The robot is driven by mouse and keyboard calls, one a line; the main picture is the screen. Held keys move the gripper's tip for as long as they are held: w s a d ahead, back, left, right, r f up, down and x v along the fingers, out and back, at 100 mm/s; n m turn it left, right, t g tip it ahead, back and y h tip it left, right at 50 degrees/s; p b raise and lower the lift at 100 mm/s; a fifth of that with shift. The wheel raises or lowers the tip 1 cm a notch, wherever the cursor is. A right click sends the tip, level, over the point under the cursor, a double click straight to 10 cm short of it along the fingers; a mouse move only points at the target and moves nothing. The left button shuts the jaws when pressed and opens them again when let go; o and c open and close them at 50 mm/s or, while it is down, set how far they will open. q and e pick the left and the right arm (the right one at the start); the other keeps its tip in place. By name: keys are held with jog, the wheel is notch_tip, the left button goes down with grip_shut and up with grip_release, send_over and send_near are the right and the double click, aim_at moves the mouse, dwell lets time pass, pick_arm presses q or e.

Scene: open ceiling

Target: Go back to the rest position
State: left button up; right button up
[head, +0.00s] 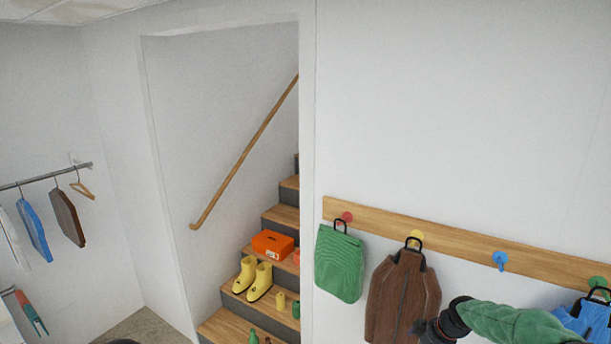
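My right gripper (424,331) is a dark shape at the bottom right. A green quilted sleeve covers the arm behind it, which comes in from the lower right. The gripper overlaps the lower right edge of the brown coat (398,290) in the picture; I cannot tell whether they touch. Its fingers are too small and dark to show whether they are open or shut. My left gripper is not in view.
A wooden peg rail (460,246) holds the brown coat, a green garment (340,265) and a blue one (585,318); its blue peg (500,260) is bare. Stairs (282,214) carry yellow boots (252,277) and an orange box (272,244). A clothes rail (40,179) is at left.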

jog(key=s+a+f+m+g+b, duration=0.15)
jog(key=s+a+f+b, duration=0.45)
jog(key=f, duration=0.9)
jog(key=s+a+f+m+b, duration=0.35)
jog(key=s+a+f, duration=0.35)
jog(key=f, duration=0.8)
jog(key=s+a+f+m+b, duration=0.1)
jog(key=s+a+f+b, duration=0.2)
jog(key=s+f, duration=0.2)
jog(key=s+a+f+m+b, duration=0.2)
jog(key=s+f+b, duration=0.1)
jog(key=s, duration=0.5)
jog(key=s+a+f+m+g+b, duration=0.1)
jog(key=s+a+f+b, duration=0.2)
jog(key=s+f, duration=0.3)
jog(key=shift+s+a+f+m+y+b, duration=0.25)
jog(key=shift+a+f+m+y+b, duration=0.15)
jog(key=shift+b, duration=0.1)
